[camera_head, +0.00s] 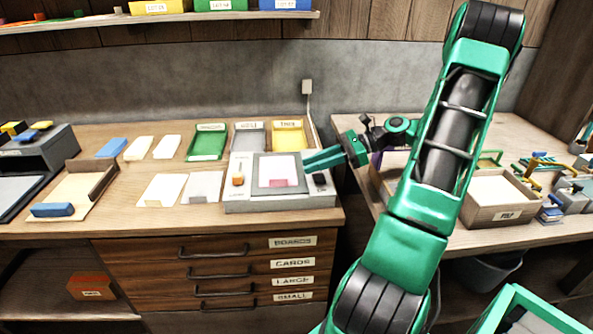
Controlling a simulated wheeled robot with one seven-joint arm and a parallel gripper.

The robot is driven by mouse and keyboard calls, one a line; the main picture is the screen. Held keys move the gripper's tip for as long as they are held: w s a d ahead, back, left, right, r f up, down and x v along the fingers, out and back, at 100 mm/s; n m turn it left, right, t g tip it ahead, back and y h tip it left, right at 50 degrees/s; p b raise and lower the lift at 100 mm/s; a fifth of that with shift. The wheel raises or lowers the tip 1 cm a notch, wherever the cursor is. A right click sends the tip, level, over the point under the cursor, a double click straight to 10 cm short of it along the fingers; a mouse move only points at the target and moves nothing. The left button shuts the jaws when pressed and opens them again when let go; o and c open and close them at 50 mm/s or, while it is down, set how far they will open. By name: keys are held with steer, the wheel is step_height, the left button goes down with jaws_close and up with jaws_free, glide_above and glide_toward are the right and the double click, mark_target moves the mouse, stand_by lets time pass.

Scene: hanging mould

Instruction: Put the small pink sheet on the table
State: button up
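A pale sheet (279,168) with a small pink patch (284,182) at its front edge lies on the dark plate of a light grey device (280,203) on the left table (140,220). I cannot tell whether the patch is a separate small sheet or part of the pale one. My gripper (306,161) reaches in from the right, with its green fingers pointing left over the device's right side, close to the pale sheet's right edge. No held thing shows between the fingers. The gap between them is too small to judge.
Green (208,142), grey (249,137) and yellow (289,137) labelled trays stand behind the device. Pale sheets (163,190) lie to its left. A cardboard box (500,197) and clutter fill the right table. Bare wood is along the left table's front edge.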

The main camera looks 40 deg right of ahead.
steer(key=shift+s+d+r, duration=0.25)
steer(key=shift+s+d, duration=0.15)
steer(key=shift+d, duration=0.1)
steer(key=a+n+g, duration=0.1)
steer(key=a+f+n+g+h, duration=0.1)
steer(key=a, duration=0.1)
steer(key=a+n+g+h, duration=0.1)
steer(key=a, duration=0.1)
steer(key=shift+s+f+n, duration=0.2)
steer(key=shift+s+n, duration=0.1)
steer(key=shift+n, duration=0.1)
steer(key=s+a+r+n+g+h, duration=0.1)
steer(key=s+a+n+h, duration=0.1)
steer(key=s+n, duration=0.3)
steer(key=s+a+r+n+g+h, duration=0.2)
steer(key=s+n+h, duration=0.2)
steer(key=s, duration=0.5)
steer(key=s+a+r+n+g+h, duration=0.1)
steer(key=s+a+r+n+h, duration=0.1)
steer(key=s+n, duration=0.3)
steer(key=s+h, duration=0.1)
steer(key=s, duration=0.2)
steer(key=shift+a+n+g, duration=0.3)
steer(key=shift+a, duration=0.1)
steer(key=shift+w+f, duration=0.25)
steer(key=shift+w, duration=0.4)
